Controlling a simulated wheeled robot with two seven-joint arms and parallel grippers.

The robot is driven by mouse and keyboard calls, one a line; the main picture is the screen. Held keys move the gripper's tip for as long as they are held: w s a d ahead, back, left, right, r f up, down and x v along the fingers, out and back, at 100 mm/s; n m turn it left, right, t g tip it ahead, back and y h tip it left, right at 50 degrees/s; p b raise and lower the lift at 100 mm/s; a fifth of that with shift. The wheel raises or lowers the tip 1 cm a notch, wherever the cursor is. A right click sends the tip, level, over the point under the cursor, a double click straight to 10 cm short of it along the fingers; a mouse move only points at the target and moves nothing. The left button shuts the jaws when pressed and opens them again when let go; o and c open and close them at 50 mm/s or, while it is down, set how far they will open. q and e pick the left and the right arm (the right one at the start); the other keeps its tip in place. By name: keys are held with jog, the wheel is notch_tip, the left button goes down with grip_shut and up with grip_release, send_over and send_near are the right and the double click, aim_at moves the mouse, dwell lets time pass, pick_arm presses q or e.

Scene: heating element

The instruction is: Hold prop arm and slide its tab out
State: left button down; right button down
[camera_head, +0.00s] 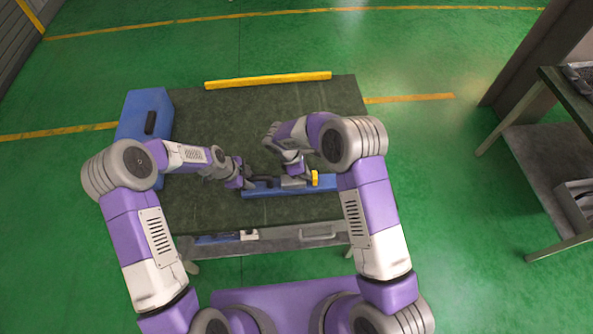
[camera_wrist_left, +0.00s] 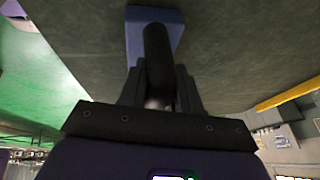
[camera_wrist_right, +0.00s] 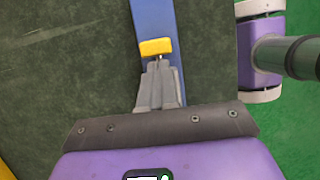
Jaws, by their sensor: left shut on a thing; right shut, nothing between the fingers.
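A long blue bar (camera_head: 290,191) lies on the dark table. A black rod, seemingly the prop arm (camera_head: 264,181), is at the bar's left end; in the left wrist view the black rod (camera_wrist_left: 157,48) reaches over the blue bar (camera_wrist_left: 135,18). My left gripper (camera_head: 250,183) is shut on this rod. A yellow tab (camera_head: 315,178) is at the bar's right part; it also shows in the right wrist view (camera_wrist_right: 155,47). My right gripper (camera_wrist_right: 159,68) is shut and empty, its tips just beside the tab. I cannot tell whether they touch it.
A blue box (camera_head: 148,103) with a black handle stands at the table's far left. A yellow bar (camera_head: 268,80) lies along the far edge. The dark tabletop (camera_head: 225,115) is clear behind the arms. A separate bench (camera_head: 550,160) stands at the right.

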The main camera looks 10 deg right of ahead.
jog(key=shift+d, duration=0.1)
jog(key=d, duration=0.6)
jog(key=shift+s+d, duration=0.15)
jog(key=shift+d, duration=0.05)
jog(key=shift+a, duration=0.1)
jog(key=shift+a, duration=0.35)
jog(key=a, duration=0.2)
jog(key=shift+a, duration=0.4)
jog(key=shift+w+a+r, duration=0.2)
jog(key=shift+a+r, duration=0.4)
jog(key=shift+r, duration=0.2)
jog(key=v, duration=0.8)
jog(key=shift+r, duration=0.25)
